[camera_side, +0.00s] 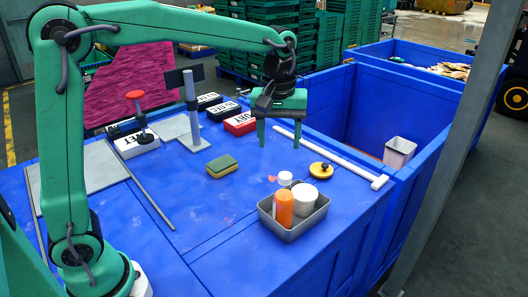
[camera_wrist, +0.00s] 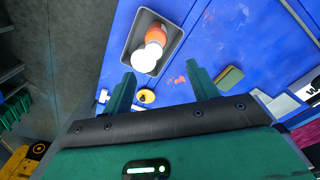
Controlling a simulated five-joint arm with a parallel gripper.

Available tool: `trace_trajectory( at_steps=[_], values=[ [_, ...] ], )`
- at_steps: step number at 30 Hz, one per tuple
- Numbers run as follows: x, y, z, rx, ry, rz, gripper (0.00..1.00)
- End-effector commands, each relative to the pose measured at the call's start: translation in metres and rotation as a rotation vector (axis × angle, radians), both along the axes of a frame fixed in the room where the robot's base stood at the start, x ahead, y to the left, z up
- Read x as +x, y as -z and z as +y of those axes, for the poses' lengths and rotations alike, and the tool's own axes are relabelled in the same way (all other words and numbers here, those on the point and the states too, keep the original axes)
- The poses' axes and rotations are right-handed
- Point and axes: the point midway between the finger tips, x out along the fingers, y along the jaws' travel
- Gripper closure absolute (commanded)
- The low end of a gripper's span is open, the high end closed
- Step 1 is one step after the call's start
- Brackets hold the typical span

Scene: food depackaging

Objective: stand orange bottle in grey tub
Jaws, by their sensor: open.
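The orange bottle (camera_side: 284,209) stands upright, or nearly so, inside the grey tub (camera_side: 291,234), at its left side in the side view. A white round container (camera_side: 305,198) is beside it in the same tub. In the wrist view the tub (camera_wrist: 133,40) is at the top, with the orange bottle (camera_wrist: 156,33) and white round shapes (camera_wrist: 144,59) in it. My gripper (camera_side: 279,143) is open and empty, fingers pointing down, above the table behind the tub. Its two fingers (camera_wrist: 160,74) are apart in the wrist view, with nothing between them.
A yellow disc (camera_side: 321,170) and a small white-topped item (camera_side: 285,177) are just behind the tub. A sponge (camera_side: 222,167) lies left of my gripper. A white bar (camera_side: 335,158) runs along the right edge, beside a deep blue bin (camera_side: 385,110). The front-left tabletop is clear.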

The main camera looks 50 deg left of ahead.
Motion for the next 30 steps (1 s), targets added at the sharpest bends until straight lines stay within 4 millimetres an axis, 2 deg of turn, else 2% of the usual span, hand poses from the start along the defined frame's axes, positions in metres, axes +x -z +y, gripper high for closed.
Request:
trace_trajectory(
  at_steps=[6, 14, 20, 30],
  values=[
    [-0.037, -0.018, 0.017, 0.0, 0.117, -0.081, 0.41],
    [-0.087, -0.028, 0.036, 0.024, 0.285, -0.191, 0.41],
    [-0.127, -0.026, 0.049, 0.06, 0.412, -0.273, 0.41],
    [-0.184, -0.006, 0.063, 0.149, 0.612, -0.394, 0.41]
  ],
)
